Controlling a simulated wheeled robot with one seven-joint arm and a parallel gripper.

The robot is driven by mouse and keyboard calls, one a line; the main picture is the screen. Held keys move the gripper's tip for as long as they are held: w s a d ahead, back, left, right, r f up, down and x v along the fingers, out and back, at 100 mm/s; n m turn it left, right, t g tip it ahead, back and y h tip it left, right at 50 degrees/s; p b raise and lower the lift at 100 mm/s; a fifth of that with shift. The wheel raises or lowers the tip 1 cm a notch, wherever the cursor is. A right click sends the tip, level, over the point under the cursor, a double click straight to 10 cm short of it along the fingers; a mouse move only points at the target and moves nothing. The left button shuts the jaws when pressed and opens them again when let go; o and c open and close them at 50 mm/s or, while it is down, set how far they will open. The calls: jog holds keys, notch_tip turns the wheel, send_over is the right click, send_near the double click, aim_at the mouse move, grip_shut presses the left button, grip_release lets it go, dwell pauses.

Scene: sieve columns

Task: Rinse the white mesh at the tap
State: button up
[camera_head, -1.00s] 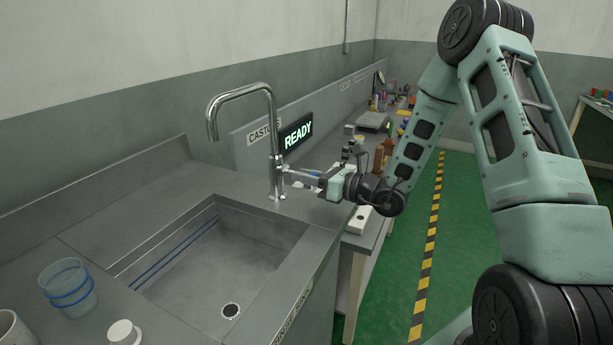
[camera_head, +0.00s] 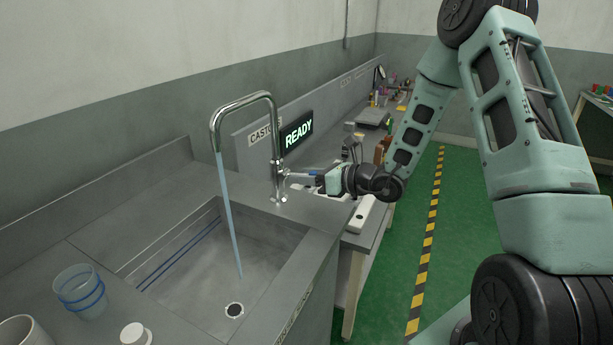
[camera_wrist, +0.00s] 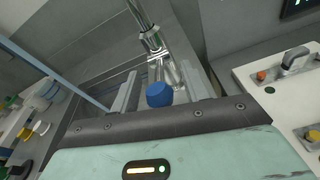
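The chrome tap (camera_head: 277,150) stands at the back right corner of the sink (camera_head: 215,270). A stream of water (camera_head: 229,215) runs from its spout into the basin. My gripper (camera_head: 318,181) is at the tap's side lever. In the wrist view the lever's blue end (camera_wrist: 159,95) sits between my fingers (camera_wrist: 160,88), with gaps on both sides. The gripper looks open and holds nothing. I cannot make out a white mesh in either view.
A clear cup with blue bands (camera_head: 80,292), a white cap (camera_head: 135,334) and a white cup (camera_head: 22,332) stand left of the basin. A lit READY sign (camera_head: 298,131) is behind the tap. A white control box (camera_wrist: 290,95) lies right of my gripper.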

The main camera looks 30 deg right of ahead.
jog(key=shift+s+d, duration=0.1)
jog(key=b+v, duration=0.1)
jog(key=v, duration=1.6)
jog(key=shift+r, duration=0.1)
